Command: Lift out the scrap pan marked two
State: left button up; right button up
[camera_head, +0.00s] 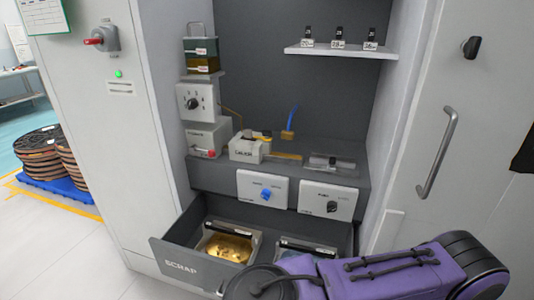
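An open drawer labelled SCRAP (181,267) at the bottom of the station holds two pans side by side. The left pan (228,247) has golden scrap in it and a dark bar along its back edge. The right pan (308,246) has bluish contents, and its front is hidden behind a purple arm of mine. I cannot read a number on either pan. The purple arm comes in from the lower right, across the drawer's right front. No gripper fingers show, so neither gripper is in view.
Above the drawer are a panel with a blue knob (265,194), a panel with a black knob (331,206) and a work ledge with small devices. A shelf (340,51) is higher up. A cabinet door handle (437,153) stands out at right.

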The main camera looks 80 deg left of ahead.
aim_at(286, 248)
jog(key=u, duration=2.7)
jog(key=i, duration=0.15)
jog(key=u, duration=0.65)
jog(key=k, duration=1)
jog(key=z, duration=0.05)
jog(key=i, duration=1)
